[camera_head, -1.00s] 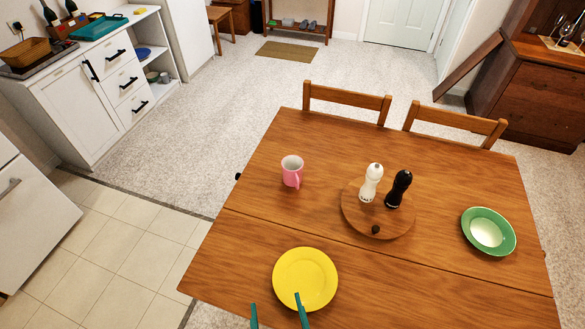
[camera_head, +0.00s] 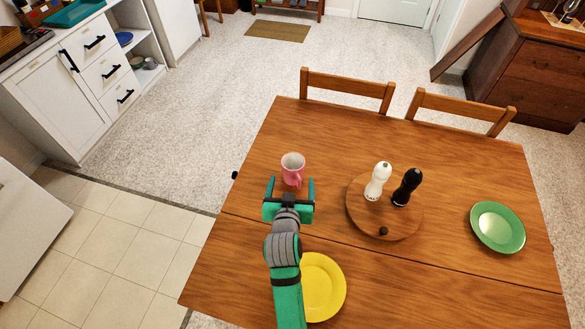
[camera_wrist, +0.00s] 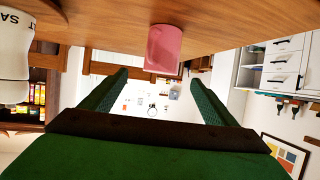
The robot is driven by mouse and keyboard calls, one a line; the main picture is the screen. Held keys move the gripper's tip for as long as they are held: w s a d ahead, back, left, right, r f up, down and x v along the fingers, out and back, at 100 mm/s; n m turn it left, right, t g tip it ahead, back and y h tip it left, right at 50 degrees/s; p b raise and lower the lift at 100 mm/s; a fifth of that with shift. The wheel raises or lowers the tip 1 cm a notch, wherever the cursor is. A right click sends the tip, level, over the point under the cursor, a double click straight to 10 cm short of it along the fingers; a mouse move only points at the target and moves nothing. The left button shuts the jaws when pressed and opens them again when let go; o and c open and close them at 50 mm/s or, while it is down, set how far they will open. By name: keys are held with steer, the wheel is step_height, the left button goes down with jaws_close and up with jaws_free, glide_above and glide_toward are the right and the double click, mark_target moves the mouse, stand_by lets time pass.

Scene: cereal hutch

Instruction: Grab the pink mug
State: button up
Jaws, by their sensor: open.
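The pink mug (camera_head: 292,168) stands upright on the wooden table (camera_head: 260,255), left of the round board, its handle toward the near side in the head view. My gripper (camera_head: 291,183) is open, just on the near side of the mug, with its two green fingers pointing toward it. In the wrist view, which is upside down, the mug (camera_wrist: 163,48) hangs from the tabletop at the upper middle. There it lies beyond the open fingertips (camera_wrist: 160,77), centred between them, and nothing is held. I cannot tell the exact gap.
A white mill (camera_head: 378,181) and a black mill (camera_head: 407,187) stand on a round board (camera_head: 357,215) to the right. A yellow plate (camera_head: 325,288) lies partly under my arm. A green dish (camera_head: 498,227) is at the far right. Two chairs stand at the far edge.

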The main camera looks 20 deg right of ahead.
mark_target(294, 158)
steer(key=x, duration=1.1)
steer(key=shift+w+a+r, duration=0.1)
steer(key=shift+a, duration=0.05)
steer(key=shift+c, duration=0.7)
steer(key=c, duration=1.2)
steer(key=shift+r, duration=0.1)
